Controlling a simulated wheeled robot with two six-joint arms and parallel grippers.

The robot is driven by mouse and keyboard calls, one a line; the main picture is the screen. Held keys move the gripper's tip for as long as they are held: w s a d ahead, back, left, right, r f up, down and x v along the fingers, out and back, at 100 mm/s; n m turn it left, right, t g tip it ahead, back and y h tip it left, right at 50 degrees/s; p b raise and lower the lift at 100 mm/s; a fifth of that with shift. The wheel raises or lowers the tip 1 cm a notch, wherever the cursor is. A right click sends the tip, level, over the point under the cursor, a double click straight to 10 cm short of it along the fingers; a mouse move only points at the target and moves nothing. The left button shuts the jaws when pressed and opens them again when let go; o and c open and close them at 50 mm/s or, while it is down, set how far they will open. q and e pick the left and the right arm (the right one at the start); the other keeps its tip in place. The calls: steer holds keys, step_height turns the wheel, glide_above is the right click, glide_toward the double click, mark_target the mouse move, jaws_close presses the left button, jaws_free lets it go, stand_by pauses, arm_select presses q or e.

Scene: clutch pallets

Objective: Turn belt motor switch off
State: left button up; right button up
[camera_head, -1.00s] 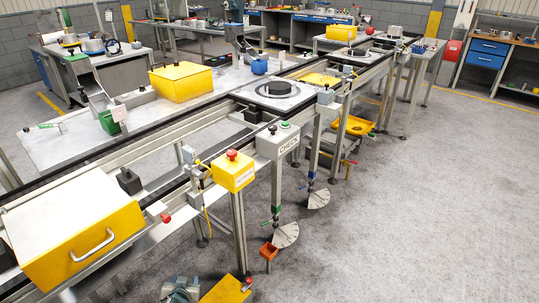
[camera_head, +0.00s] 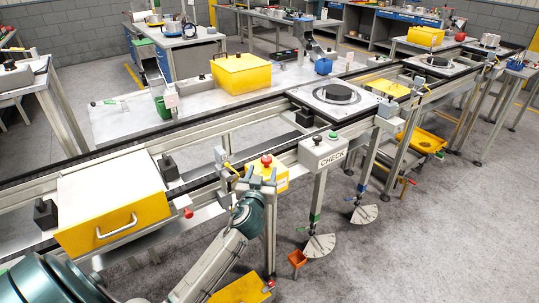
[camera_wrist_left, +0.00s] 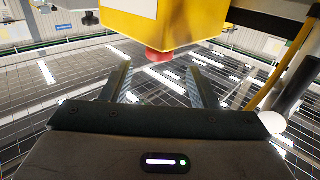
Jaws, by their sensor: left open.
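A yellow switch box (camera_head: 268,178) with a round red button (camera_head: 267,161) on top stands on a post at the near side of the conveyor. My left arm comes up from the bottom left, and its gripper (camera_head: 263,180) is at the box, partly covering its near side. In the left wrist view, the yellow box (camera_wrist_left: 180,18) hangs upside down at the top with its red button (camera_wrist_left: 159,54) pointing down. The open left gripper (camera_wrist_left: 159,84) has its two fingers spread on either side of the button's line, with nothing between them. My right gripper does not show.
A grey CHECK box (camera_head: 323,153) with a green button stands just right of the yellow box. The conveyor (camera_head: 210,140) runs diagonally behind, with a yellow-fronted cover (camera_head: 108,208) at left. Grey floor (camera_head: 430,240) is clear at right.

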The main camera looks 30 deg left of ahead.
mark_target(266, 162)
arm_select(q)
steer(key=p+x, duration=0.1)
steer(key=x, duration=0.6)
steer(key=shift+w+p, duration=0.3)
steer(key=shift+p, duration=0.1)
steer(key=shift+x, duration=0.75)
steer(key=shift+a, duration=0.1)
